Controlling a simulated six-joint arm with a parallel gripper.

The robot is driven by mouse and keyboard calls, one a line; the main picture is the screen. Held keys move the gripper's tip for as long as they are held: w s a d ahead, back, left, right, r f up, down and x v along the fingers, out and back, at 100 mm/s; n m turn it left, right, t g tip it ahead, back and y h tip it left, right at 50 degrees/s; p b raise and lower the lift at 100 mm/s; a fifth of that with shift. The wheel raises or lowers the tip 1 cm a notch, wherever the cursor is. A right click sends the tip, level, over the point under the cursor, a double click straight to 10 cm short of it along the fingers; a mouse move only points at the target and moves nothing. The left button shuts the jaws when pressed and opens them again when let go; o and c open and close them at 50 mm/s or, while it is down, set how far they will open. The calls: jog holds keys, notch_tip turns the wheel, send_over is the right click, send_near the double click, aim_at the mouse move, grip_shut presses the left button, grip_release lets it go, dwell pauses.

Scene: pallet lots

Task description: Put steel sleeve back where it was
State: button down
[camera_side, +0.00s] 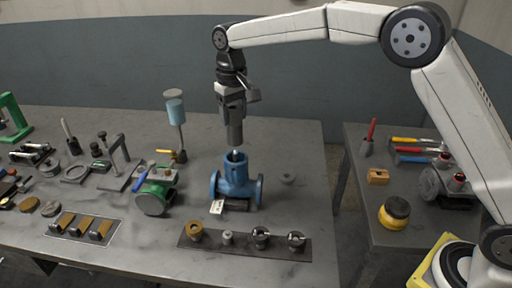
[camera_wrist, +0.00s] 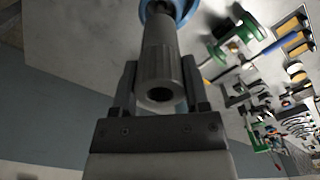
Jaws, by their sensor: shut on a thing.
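My gripper (camera_side: 236,100) points down and is shut on a steel sleeve (camera_side: 235,132), a dark grey cylinder held upright. The sleeve hangs just above a blue flanged body (camera_side: 237,176), whose pale stem tip (camera_side: 236,156) shows below it. A small gap seems to lie between the sleeve and the blue body. In the wrist view the sleeve (camera_wrist: 160,62) sits between the two fingers, its near end showing a dark bore. Part of the blue body (camera_wrist: 168,8) shows beyond its far end.
A dark strip (camera_side: 215,245) with several small parts lies in front of the blue body. A green machine (camera_side: 154,196) and a tray (camera_side: 66,233) of brass-and-black blocks are to the left. A faint grey disc (camera_side: 287,178) lies right of the body. A second table with tools (camera_side: 411,160) stands right.

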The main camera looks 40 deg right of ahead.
jog(key=shift+s+d, duration=0.1)
jog(key=s+d+f, duration=0.2)
jog(key=s+d, duration=0.1)
jog(key=s, duration=0.5)
jog(key=s+d+f, duration=0.3)
jog(key=s, duration=0.5)
jog(key=s+d+f, duration=0.3)
jog(key=s+d, duration=0.1)
jog(key=s, duration=0.4)
jog(key=shift+s, duration=0.35)
jog(key=w+f, duration=0.9)
jog(key=w, duration=0.4)
jog(key=shift+w+a+f, duration=0.2)
jog(key=shift+w+a, duration=0.05)
jog(key=shift+a, duration=0.05)
